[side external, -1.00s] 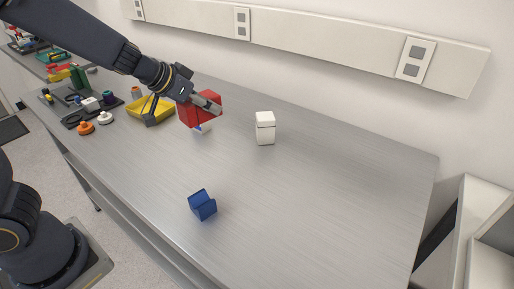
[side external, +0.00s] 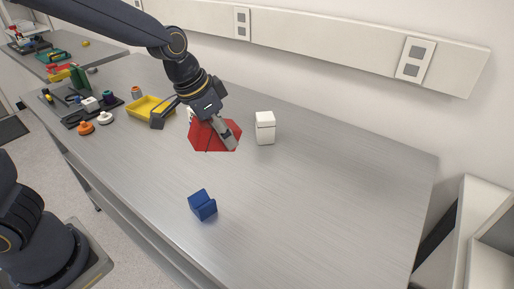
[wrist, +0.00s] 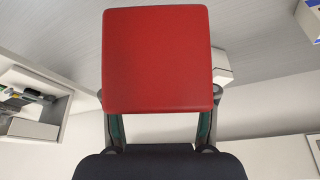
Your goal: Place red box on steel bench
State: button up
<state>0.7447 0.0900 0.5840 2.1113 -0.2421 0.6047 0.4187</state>
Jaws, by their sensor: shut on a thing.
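The red box (side external: 212,137) is held in my gripper (side external: 226,132) above the steel bench (side external: 310,200). My gripper is shut on it, and the box looks tilted in the side external view. In the wrist view the red box (wrist: 157,60) fills the upper middle, between the two fingers of my gripper (wrist: 158,125). The box hides part of the bench and whatever lies behind it.
A blue box (side external: 202,205) sits at the bench's near side. A white box (side external: 265,128) stands right of the held box. A yellow tray (side external: 150,108) lies to the left, with a dark tray (side external: 72,122) of small parts beyond. The bench's right part is clear.

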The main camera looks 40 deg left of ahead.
jog(key=s+d+f+m+g+y, duration=0.2)
jog(key=s+d+m+y, duration=0.4)
jog(key=s, duration=0.5)
jog(key=s+d+f+m+g+y, duration=0.2)
jog(key=s+d+m+y, duration=0.4)
jog(key=s, duration=0.4)
jog(key=shift+m+h, duration=0.6)
jog(key=w+d+f, duration=0.2)
jog(key=w, duration=0.1)
jog(key=w+d+f, duration=0.2)
jog(key=w+f, duration=0.1)
jog(key=w+d+f, duration=0.2)
jog(key=w+f, duration=0.1)
jog(key=w, duration=0.1)
jog(key=shift+d, duration=0.3)
jog(key=shift+w+d+f, duration=0.4)
jog(key=shift+w+f, duration=0.1)
jog(key=shift+f, duration=1.75)
